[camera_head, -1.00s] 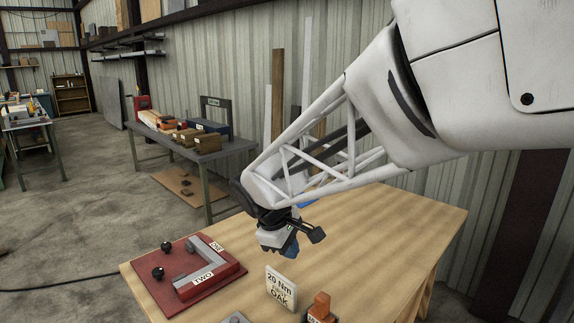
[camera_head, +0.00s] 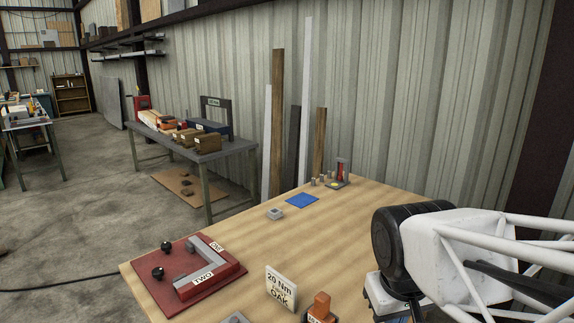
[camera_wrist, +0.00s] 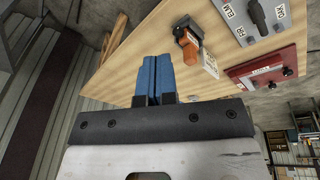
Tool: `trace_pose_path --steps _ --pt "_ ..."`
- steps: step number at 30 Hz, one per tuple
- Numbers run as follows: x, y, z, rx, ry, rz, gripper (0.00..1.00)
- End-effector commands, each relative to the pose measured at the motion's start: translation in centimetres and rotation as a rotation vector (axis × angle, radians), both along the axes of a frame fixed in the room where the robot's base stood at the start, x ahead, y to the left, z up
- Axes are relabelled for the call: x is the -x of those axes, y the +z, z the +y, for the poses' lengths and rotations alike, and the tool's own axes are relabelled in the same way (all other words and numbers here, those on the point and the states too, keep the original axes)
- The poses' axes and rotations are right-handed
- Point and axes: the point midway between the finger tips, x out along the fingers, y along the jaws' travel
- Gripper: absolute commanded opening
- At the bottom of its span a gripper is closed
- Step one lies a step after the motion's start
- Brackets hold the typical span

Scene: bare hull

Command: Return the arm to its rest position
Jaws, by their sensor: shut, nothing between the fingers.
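My arm is at the lower right of the head view, over the right side of the wooden table (camera_head: 340,235). In that view the fingers of my gripper are hidden or out of frame. In the wrist view the two blue fingers of my gripper (camera_wrist: 155,78) are together, with nothing held between them. They show in front of the wooden table edge, apart from the objects on it.
A red board (camera_head: 222,280) with labels ONE and TWO, a white OAK sign (camera_head: 281,288) and an orange piece (camera_head: 320,306) are at the front. A grey block (camera_head: 275,213), blue square (camera_head: 302,200) and small red stand (camera_head: 342,172) are farther back. The middle is clear.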

Motion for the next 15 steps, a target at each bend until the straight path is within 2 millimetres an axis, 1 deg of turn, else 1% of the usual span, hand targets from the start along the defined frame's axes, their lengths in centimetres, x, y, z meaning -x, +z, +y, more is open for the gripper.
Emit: trace_pose_path --steps 1,6,10,15 --pt "1.0 -0.2 -0.5 -0.014 -0.035 -0.009 0.00" --pt "3.1 -0.6 -1.2 -0.057 -0.126 -0.032 0.00" --pt "3.8 -0.9 -1.4 -0.074 -0.159 -0.038 0.00" --pt "4.0 -0.9 -1.4 -0.078 -0.166 -0.041 0.00"
